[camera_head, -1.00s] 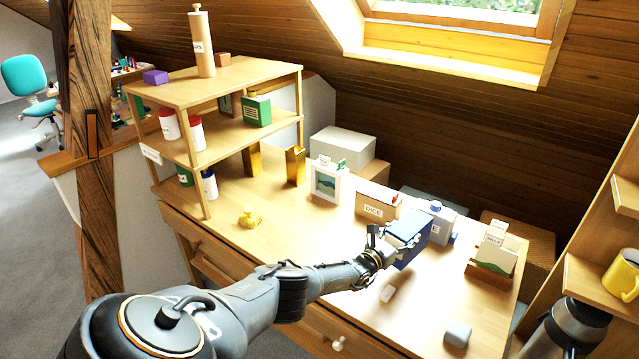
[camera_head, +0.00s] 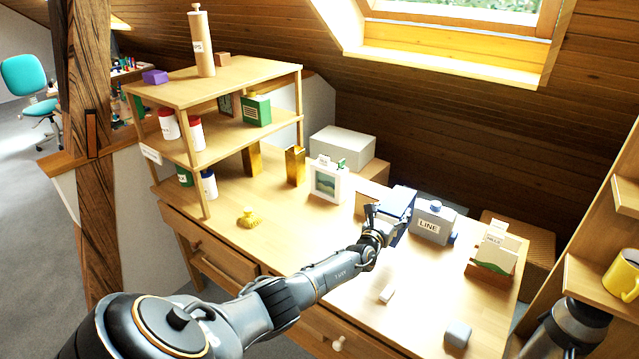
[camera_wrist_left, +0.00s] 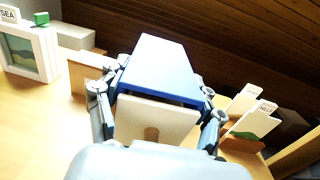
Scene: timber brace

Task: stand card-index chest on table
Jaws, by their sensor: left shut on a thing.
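The card-index chest (camera_head: 399,201) is a blue box with a pale front and a brown knob, seen close in the left wrist view (camera_wrist_left: 158,60). It is among the boxes toward the back of the table (camera_head: 310,235). My left gripper (camera_head: 384,222) is shut on it, with one finger on each side in the left wrist view (camera_wrist_left: 160,92). The chest's lower part is hidden, so I cannot tell whether it touches the table. My right gripper is not in view.
A grey box marked LINE (camera_head: 432,222) stands right of the chest. A wooden box (camera_head: 364,200) is partly hidden to its left, beside a framed picture (camera_head: 327,182).

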